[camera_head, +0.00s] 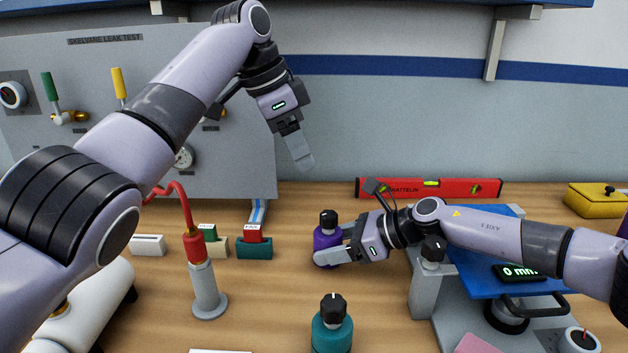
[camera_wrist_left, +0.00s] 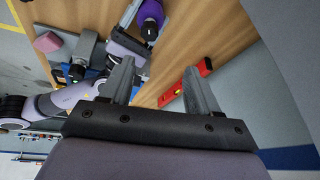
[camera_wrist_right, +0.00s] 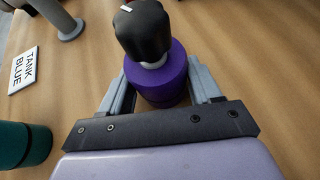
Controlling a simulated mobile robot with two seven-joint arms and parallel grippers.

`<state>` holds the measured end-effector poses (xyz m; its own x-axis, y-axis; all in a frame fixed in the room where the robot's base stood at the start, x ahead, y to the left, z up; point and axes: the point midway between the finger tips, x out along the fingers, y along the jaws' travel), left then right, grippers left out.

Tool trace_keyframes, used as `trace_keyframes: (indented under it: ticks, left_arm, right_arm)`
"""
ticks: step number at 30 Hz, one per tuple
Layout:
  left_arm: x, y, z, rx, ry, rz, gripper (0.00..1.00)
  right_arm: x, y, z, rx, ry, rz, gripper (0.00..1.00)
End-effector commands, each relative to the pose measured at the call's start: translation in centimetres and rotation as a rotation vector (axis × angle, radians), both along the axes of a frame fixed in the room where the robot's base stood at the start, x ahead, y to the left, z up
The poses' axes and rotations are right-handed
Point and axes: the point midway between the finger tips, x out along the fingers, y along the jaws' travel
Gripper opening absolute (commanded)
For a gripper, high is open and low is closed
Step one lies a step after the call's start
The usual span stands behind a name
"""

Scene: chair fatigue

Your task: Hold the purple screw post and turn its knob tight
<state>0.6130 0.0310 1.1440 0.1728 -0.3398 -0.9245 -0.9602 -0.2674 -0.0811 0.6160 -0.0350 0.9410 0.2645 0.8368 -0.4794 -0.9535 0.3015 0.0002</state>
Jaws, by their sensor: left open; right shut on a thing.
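The purple screw post (camera_head: 325,240) stands upright on the wooden bench, with a black knob (camera_head: 328,218) on top. It fills the middle of the right wrist view (camera_wrist_right: 160,80), where its black knob (camera_wrist_right: 143,30) has a white mark and a pale neck shows beneath it. My right gripper (camera_head: 335,255) is shut on the purple body, one finger on each side, below the knob. My left gripper (camera_head: 300,155) is open and empty, high above and behind the post. The left wrist view shows its spread fingers (camera_wrist_left: 160,90), with the post (camera_wrist_left: 150,15) beyond them.
A teal post (camera_head: 332,330) with a black knob stands in front. A red level (camera_head: 430,188) lies at the back. A blue-topped stand (camera_head: 500,265) is at right. A grey post with a red top (camera_head: 203,280) and small labelled blocks are at left, before the leak test panel (camera_head: 120,100).

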Motion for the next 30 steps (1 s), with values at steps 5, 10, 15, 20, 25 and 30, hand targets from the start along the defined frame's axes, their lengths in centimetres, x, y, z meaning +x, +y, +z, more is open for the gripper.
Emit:
trace_keyframes:
  ticks: [5,10,15,20,25,30]
  left_arm:
    - [2.5,1.9,4.5,0.133,-0.281,-0.007,0.61]
    - [4.1,3.0,9.5,0.323,-0.601,-0.061,0.61]
    - [4.3,2.6,13.3,0.527,-0.880,-0.167,0.61]
    - [3.6,1.2,15.2,0.722,-1.099,-0.312,0.61]
    - [2.4,-0.7,14.6,0.919,-1.281,-0.518,0.61]
    - [0.7,-2.3,11.5,1.088,-1.400,-0.771,0.61]
  right_arm:
    - [0.0,0.0,0.0,0.000,0.000,0.001,0.46]
    - [0.0,0.0,0.0,0.000,0.000,0.001,0.46]
    - [0.0,0.0,0.0,0.000,0.000,0.001,0.46]
    - [0.0,0.0,0.0,0.000,0.000,0.001,0.46]
    - [0.0,0.0,0.0,0.000,0.000,0.001,0.46]
    - [0.0,0.0,0.0,0.000,0.000,0.000,0.46]
